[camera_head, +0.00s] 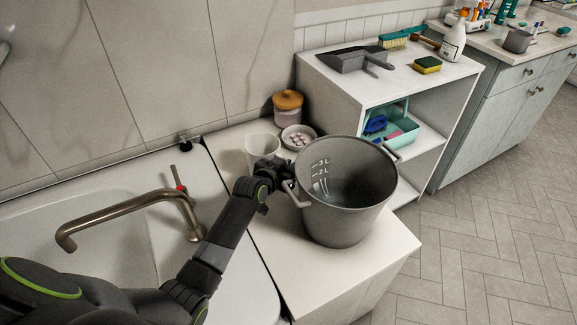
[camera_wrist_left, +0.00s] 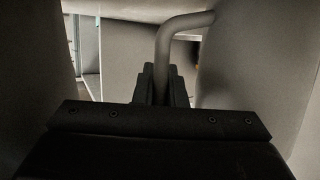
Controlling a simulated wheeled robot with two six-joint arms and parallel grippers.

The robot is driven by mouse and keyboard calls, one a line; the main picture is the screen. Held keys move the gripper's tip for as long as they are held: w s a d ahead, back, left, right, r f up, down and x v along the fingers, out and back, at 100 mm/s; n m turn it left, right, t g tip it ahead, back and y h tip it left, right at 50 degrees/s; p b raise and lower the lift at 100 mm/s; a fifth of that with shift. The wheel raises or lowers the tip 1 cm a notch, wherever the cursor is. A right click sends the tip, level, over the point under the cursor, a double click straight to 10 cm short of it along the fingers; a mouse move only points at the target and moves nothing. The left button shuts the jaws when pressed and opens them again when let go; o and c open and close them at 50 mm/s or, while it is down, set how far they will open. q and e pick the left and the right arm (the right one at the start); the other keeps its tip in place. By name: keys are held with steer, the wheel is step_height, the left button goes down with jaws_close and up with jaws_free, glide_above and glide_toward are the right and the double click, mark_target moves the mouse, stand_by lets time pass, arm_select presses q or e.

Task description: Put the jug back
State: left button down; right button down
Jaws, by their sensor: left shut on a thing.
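The jug (camera_head: 345,215) is a large grey pot-like vessel with litre marks inside and a handle on each side. In the head view it is upright over the white counter beside the sink. I cannot tell whether its base touches the counter. My left gripper (camera_head: 284,190) is shut on the jug's left handle. In the left wrist view the bent grey handle (camera_wrist_left: 180,28) runs down between the fingers (camera_wrist_left: 165,82), with the jug's wall (camera_wrist_left: 245,60) to the right. My right gripper is not in view.
A clear cup (camera_head: 262,149), a small dish (camera_head: 298,137) and an orange-lidded jar (camera_head: 288,106) stand behind the jug. The sink (camera_head: 115,235) with its tap (camera_head: 120,212) is left. A white shelf (camera_head: 440,85) holds a dustpan, brush, sponge and spray bottle. The counter's front is clear.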

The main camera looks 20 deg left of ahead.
arm_select(q)
steer(key=shift+f, duration=0.1)
steer(key=c, duration=1.9)
jaws_free()
steer(key=shift+f, duration=0.1)
steer(key=shift+c, duration=0.2)
steer(key=o, duration=0.5)
steer(key=shift+c, duration=0.2)
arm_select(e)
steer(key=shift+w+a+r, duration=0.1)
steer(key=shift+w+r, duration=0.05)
